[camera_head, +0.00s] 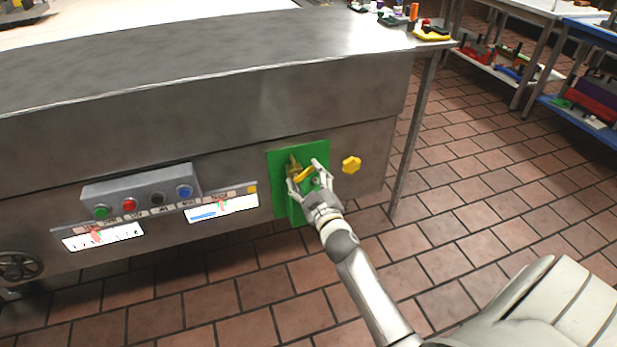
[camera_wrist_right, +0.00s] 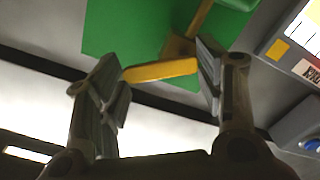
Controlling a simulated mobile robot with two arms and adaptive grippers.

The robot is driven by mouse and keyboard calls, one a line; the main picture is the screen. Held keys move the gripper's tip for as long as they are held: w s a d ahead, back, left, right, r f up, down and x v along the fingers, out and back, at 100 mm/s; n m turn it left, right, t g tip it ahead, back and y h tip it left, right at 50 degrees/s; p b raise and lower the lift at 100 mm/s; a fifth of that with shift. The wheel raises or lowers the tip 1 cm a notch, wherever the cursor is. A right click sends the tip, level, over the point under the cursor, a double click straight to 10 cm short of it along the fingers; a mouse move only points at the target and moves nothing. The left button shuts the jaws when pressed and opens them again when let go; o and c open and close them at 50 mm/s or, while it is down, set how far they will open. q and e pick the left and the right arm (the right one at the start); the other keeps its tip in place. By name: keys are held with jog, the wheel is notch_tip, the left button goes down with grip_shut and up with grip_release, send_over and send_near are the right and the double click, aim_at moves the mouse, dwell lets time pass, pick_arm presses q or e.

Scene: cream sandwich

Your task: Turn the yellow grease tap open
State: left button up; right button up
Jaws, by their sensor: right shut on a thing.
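The yellow grease tap has a bar-like yellow handle (camera_head: 306,174) on a brass-coloured body (camera_head: 292,163), set against a green panel (camera_head: 279,195) on the front of the steel machine. My right gripper (camera_head: 303,175) is at the tap, with one finger at each end of the handle. In the right wrist view, the yellow handle (camera_wrist_right: 160,70) spans the space between the two fingers (camera_wrist_right: 158,68) and the green panel (camera_wrist_right: 115,30) is behind it. The handle lies slanted in the head view. My left gripper is not in view.
A yellow star-shaped knob (camera_head: 351,165) is just right of the green panel. A box with coloured buttons (camera_head: 142,194) and labelled gauges are to the left. A machine leg (camera_head: 408,150) stands at the right. Tiled floor (camera_head: 470,190) is open beyond it, with loaded shelves behind.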

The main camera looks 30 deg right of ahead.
jog(key=n, duration=0.3)
jog(key=shift+a+r+p, duration=0.15)
jog(key=shift+r+p, duration=0.15)
jog(key=shift+r, duration=0.05)
jog(key=n, duration=0.2)
jog(key=shift+w+a+r+n, duration=0.1)
jog(key=shift+a+r+n, duration=0.05)
jog(key=shift+a+n, duration=0.15)
jog(key=n, duration=0.3)
jog(key=shift+w+a+r, duration=0.1)
jog(key=shift+a, duration=0.15)
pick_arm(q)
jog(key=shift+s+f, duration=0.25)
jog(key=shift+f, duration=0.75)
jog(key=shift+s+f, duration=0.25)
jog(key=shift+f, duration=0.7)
pick_arm(e)
jog(key=shift+a+n, duration=0.25)
jog(key=shift+n, duration=0.95)
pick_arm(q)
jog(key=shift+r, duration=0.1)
pick_arm(e)
jog(key=o, duration=1)
jog(key=shift+o, duration=0.2)
